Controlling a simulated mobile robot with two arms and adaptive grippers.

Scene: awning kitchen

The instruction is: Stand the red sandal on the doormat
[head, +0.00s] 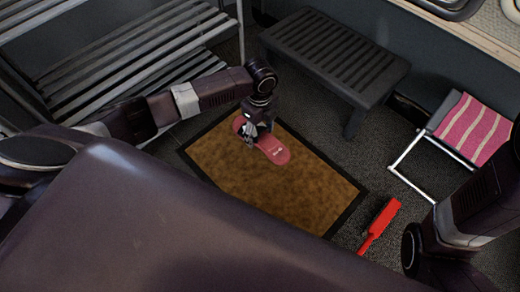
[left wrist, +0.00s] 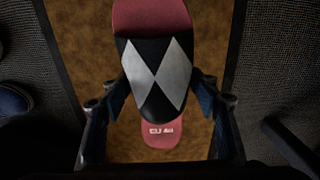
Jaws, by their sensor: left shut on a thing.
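The red sandal (head: 273,151) shows in the head view over the far part of the brown doormat (head: 270,195), which has a black border. In the left wrist view the sandal (left wrist: 160,140) has a black strap with white diamonds. My left gripper (head: 254,134) is shut on the sandal, with a finger on each side of the strap. I cannot tell whether the sole touches the mat. The doormat also fills the background of the left wrist view (left wrist: 90,45). My right arm is at the right of the head view, but its gripper is out of view.
A dark slatted bench (head: 335,55) stands behind the mat. A slatted rack (head: 130,65) is at the upper left. A folding stool with a pink striped seat (head: 475,128) stands at the right. A red brush-like object (head: 380,222) lies on the floor right of the mat.

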